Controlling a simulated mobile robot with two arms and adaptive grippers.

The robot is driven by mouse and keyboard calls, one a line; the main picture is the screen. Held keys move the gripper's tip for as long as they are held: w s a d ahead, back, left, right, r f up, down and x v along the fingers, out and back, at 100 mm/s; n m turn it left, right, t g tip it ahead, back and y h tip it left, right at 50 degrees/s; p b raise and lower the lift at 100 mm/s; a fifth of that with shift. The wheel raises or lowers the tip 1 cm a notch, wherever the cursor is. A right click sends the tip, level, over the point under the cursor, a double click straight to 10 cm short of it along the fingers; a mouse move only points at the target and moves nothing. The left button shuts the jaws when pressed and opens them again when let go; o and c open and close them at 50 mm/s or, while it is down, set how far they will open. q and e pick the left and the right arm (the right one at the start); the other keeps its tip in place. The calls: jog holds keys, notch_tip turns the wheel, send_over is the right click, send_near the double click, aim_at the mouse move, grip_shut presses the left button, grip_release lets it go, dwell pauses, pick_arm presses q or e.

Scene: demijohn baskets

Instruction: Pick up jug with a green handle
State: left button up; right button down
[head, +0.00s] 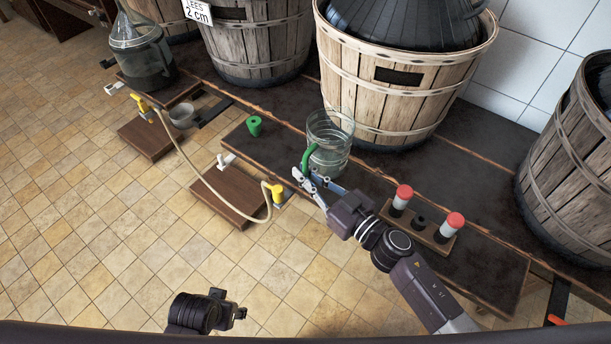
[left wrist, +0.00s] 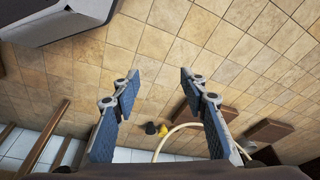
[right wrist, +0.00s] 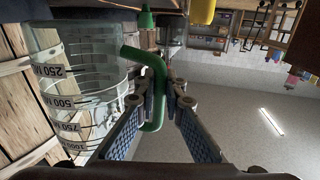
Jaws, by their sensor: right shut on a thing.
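The clear glass jug (head: 330,135) with a green handle stands on the dark wooden bench in front of a large basket. Its green handle (head: 309,157) faces the front left. My right gripper (head: 308,178) is shut on the green handle. In the right wrist view the handle (right wrist: 157,95) passes between the fingers, and the jug (right wrist: 85,90) shows measuring marks such as 250 and 500. I cannot tell whether the jug's base touches the bench. My left gripper (left wrist: 160,85) is open and empty, over the tiled floor; part of it shows low in the head view (head: 225,312).
Several wooden baskets (head: 395,90) line the bench against the wall. A rack (head: 430,232) with two red-capped tubes stands right of the jug. A green stopper (head: 255,125) stands to its left. A pale hose (head: 200,178) loops between yellow clips. The floor at front left is clear.

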aim_at(307, 160)
notch_tip(307, 160, up, 5)
jog(key=shift+r+p, duration=0.1)
jog(key=shift+p, duration=1.15)
pick_arm(q)
jog(key=s+f, duration=0.5)
jog(key=f, duration=0.5)
jog(key=shift+s+a+g, duration=0.15)
jog(key=shift+a+g, duration=0.15)
jog(key=shift+g, duration=0.1)
pick_arm(e)
jog(key=shift+r, duration=0.35)
